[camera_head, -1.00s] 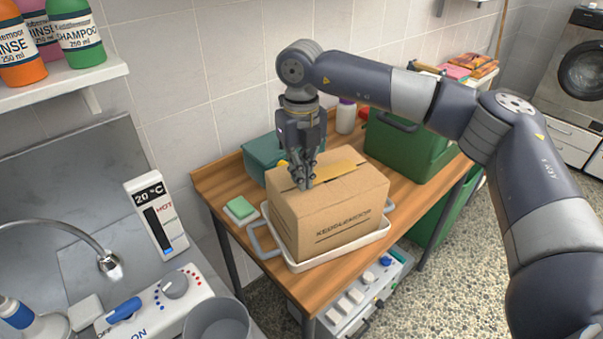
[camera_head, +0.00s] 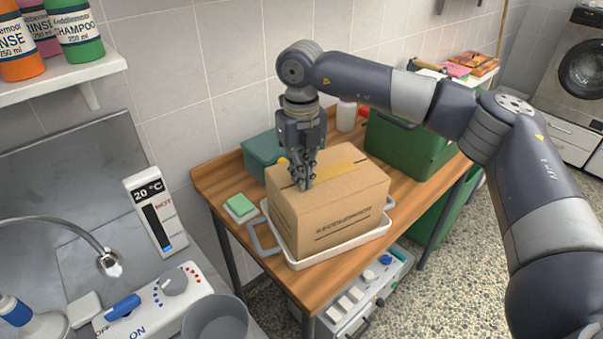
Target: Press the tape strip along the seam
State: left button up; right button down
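The cardboard box (camera_head: 330,213) stands in a white tray (camera_head: 340,250) on the wooden table. A yellowish tape strip (camera_head: 343,168) lies along the seam on the box top, its right part in plain view. My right gripper (camera_head: 303,186) points down at the left part of the box top, over the seam line, with its fingertips at or very near the cardboard. Its fingers look close together, but whether they are fully shut is too small to tell. The gripper hides part of the strip and seam. My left gripper is not in view.
A teal bin (camera_head: 262,155) stands behind the box and a green crate (camera_head: 405,147) to its right. A green sponge (camera_head: 240,205) lies on the table's left side. A white bottle (camera_head: 346,115) stands near the wall. The sink and control panel are at left.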

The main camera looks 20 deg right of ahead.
jog(key=c, duration=1.7)
grip_release()
jog(key=o, duration=0.5)
jog(key=shift+r+p, duration=1.5)
jog(key=shift+r, duration=1)
